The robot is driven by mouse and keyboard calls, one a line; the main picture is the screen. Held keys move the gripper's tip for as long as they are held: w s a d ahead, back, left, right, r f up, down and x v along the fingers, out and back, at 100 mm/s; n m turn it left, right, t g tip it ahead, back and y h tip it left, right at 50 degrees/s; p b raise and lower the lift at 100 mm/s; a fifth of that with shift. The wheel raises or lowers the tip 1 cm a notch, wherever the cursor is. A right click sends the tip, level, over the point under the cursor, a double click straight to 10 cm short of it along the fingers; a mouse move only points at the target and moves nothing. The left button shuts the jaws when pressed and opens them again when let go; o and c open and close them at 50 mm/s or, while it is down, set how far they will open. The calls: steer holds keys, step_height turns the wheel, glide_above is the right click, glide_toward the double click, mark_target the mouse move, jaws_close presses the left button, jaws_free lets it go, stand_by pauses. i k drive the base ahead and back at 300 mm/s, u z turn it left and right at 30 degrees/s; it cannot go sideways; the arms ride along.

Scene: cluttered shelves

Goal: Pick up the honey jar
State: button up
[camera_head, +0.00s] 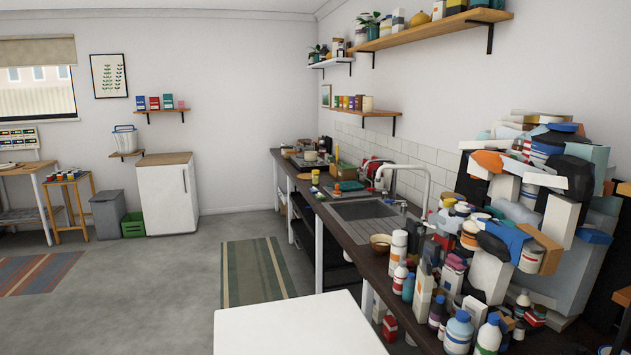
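I cannot pick out the honey jar for certain; labels are too small to read. A small jar with yellow on it (315,176) stands on the dark counter (335,232), left of the sink, and I cannot tell what it holds. Many other jars and bottles crowd the counter's near right end, where several are partly hidden. My gripper is not in view.
A large heap of boxes and containers (560,215) rises at the right. The sink (365,209) and tall tap (427,185) lie beyond the crowded bottles (459,330). A white cabinet (166,200) stands at the back. Grey floor (150,290) is open at the left.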

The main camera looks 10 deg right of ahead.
mark_target(314, 172)
steer(key=u, duration=2.2)
steer(key=i, duration=3.6)
steer(key=z, duration=2.6)
steer(key=i, duration=4.75)
steer(key=z, duration=0.05)
